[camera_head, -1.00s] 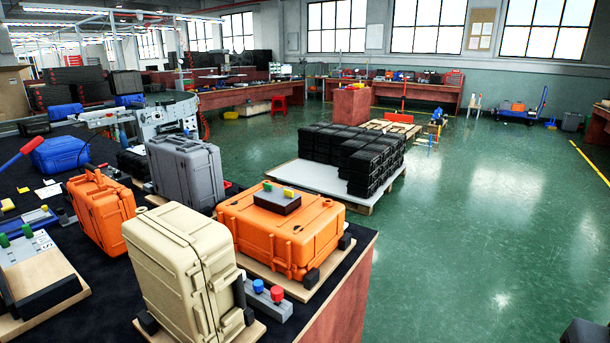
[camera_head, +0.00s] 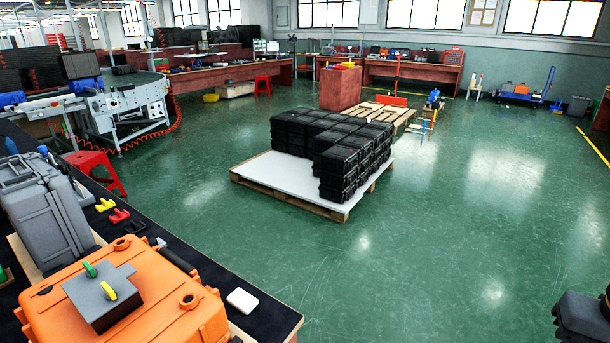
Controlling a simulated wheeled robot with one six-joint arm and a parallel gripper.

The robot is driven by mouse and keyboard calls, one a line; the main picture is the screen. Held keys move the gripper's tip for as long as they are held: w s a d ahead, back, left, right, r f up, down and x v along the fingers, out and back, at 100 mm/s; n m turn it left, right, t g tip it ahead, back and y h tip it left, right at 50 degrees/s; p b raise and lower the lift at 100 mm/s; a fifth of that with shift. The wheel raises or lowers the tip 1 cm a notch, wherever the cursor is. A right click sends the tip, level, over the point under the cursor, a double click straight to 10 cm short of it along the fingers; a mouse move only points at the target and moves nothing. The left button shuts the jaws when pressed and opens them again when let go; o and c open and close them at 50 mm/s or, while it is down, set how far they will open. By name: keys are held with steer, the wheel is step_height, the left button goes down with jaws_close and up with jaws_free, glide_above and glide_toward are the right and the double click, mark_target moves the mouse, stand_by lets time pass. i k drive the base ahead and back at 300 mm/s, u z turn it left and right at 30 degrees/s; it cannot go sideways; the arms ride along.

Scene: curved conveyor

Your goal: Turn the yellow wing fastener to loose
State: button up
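A yellow wing fastener (camera_head: 108,290) stands on a dark grey block (camera_head: 100,305) on top of an orange case (camera_head: 160,305) at the lower left. A green wing fastener (camera_head: 90,269) stands beside it on the same block, toward the back left. The yellow wing's flat side is partly edge-on, so I cannot tell its setting. Yellow (camera_head: 105,204) and red (camera_head: 119,215) small pieces lie on the black table top behind the case. My gripper is not in view.
A grey case (camera_head: 45,210) stands left of the orange one. A white block (camera_head: 242,301) lies near the table's right edge. A pallet (camera_head: 255,170) with black crates (camera_head: 335,150) stands on the green floor. A red stool (camera_head: 95,170) stands behind the table.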

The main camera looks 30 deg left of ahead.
mark_target(111, 295)
steer(key=i, duration=1.65)
steer(key=u, duration=3.9)
